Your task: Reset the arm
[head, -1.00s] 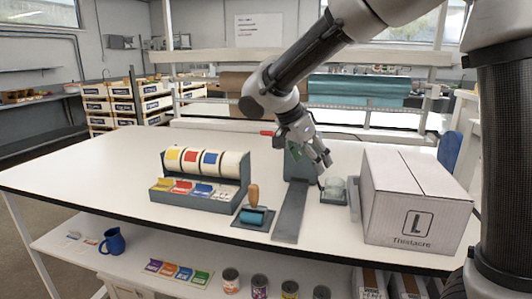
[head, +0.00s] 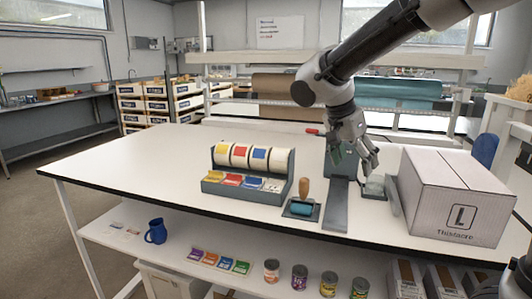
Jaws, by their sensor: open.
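My gripper (head: 372,164) is open and empty at the end of my arm, which reaches in from the upper right. Its fingers point down and to the right, above the back right of the white table (head: 130,165). A grey-green stand with a long flat base (head: 336,205) is just left of the fingers, and a small pale clear object (head: 374,185) is below them. I cannot tell how high the fingers are above it.
A white carton marked L (head: 462,210) stands at the right. A blue mug (head: 156,231) and several cans are on the lower shelf. The table's left part is clear.

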